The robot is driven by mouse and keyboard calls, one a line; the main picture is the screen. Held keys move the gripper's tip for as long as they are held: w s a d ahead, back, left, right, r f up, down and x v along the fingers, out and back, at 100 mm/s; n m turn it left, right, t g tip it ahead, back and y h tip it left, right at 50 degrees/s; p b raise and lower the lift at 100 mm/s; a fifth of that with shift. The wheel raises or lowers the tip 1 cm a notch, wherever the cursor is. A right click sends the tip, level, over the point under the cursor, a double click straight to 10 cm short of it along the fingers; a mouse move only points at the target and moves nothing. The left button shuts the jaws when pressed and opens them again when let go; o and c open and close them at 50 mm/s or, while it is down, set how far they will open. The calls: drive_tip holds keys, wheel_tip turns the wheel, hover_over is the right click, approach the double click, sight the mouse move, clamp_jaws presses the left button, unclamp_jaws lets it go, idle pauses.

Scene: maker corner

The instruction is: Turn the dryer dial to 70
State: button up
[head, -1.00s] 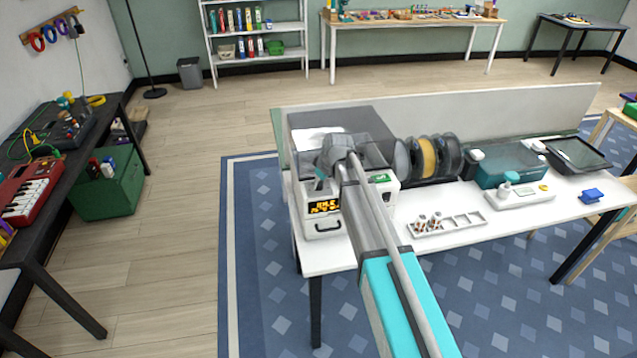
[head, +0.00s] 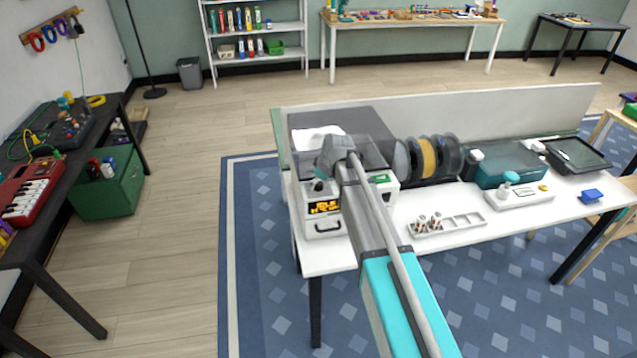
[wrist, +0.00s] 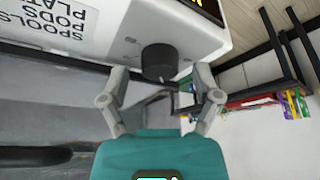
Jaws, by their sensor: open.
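The dryer (head: 324,226) is a white box with an orange-lit display at the left end of the white table. Its display is too small to read for certain. In the wrist view the dial (wrist: 159,62) is a dark round knob on the dryer's white front panel (wrist: 195,38). My gripper (wrist: 160,77) is open, with one fingertip on each side of the dial and visible room between. It is not closed on the dial. I cannot make out a pointer or scale marks. In the head view my arm hides the dial.
Dark spools (head: 427,158) stand right of the dryer. A white sorting tray (head: 462,224) and a teal box (head: 503,168) lie farther right on the table. A low grey panel (head: 530,108) runs along the back. Floor left of the table is clear.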

drive_tip(key=p+v, duration=1.2)
drive_tip(key=v, duration=0.1)
drive_tip(key=shift+r, duration=0.25)
drive_tip(key=shift+s+d, duration=0.1)
drive_tip(key=shift+n, duration=0.3)
idle(0.5)
drive_tip(key=shift+w+d+n+g, duration=0.2)
drive_tip(key=shift+w+n+g, duration=0.15)
drive_tip(key=shift+n, duration=0.25)
drive_tip(key=shift+f, duration=0.25)
drive_tip(key=b+x, duration=0.8)
drive_tip(key=x, duration=0.1)
drive_tip(key=b+x, duration=0.4)
drive_tip(key=shift+w+a, duration=0.2)
drive_tip(key=shift+a, duration=0.15)
idle(0.4)
drive_tip(key=shift+c, duration=0.2)
